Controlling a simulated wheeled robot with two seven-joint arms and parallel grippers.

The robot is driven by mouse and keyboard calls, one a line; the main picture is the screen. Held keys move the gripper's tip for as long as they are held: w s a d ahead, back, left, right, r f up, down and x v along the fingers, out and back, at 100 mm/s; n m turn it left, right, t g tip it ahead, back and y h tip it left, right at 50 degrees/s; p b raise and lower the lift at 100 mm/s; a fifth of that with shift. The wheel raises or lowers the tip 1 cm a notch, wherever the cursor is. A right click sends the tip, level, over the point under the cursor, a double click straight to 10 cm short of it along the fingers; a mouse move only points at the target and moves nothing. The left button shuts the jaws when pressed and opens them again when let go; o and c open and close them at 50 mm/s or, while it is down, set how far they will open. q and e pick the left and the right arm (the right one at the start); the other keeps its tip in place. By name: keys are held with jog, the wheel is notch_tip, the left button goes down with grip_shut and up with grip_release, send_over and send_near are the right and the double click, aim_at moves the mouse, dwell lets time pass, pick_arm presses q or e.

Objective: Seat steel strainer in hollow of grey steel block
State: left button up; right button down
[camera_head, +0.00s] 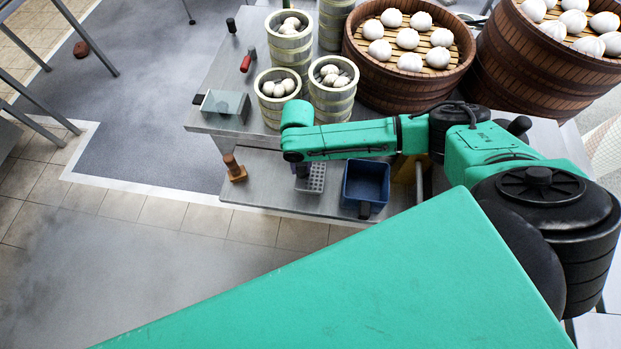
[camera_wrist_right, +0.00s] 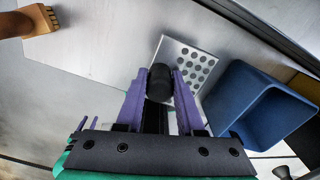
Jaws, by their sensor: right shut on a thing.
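The steel strainer (camera_head: 312,184) is a light grey plate with several round holes and a dark upright handle. It is on the lower shelf and also shows in the right wrist view (camera_wrist_right: 190,64). My right gripper (camera_wrist_right: 160,77) is shut on the black handle (camera_wrist_right: 160,84), a purple finger on either side. In the head view the right gripper (camera_head: 302,172) is small and partly hidden under my green arm. My left gripper is not in view.
A blue bin (camera_head: 365,186) stands right of the strainer. A wooden brush (camera_head: 235,168) is left of it. Small bamboo steamers (camera_head: 278,112) with buns stand right of the grey piece; large wooden steamers (camera_head: 409,81) are behind my arm. The upper table edge overhangs the shelf.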

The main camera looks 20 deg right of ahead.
jog(key=shift+f+b, duration=0.35)
jog(key=shift+f, duration=0.25)
dwell(0.4)
jog(key=shift+c, duration=2.2)
grip_release()
notch_tip(320, 180, up, 15)
jog(key=b, duration=0.2)
jog(key=shift+f, duration=0.2)
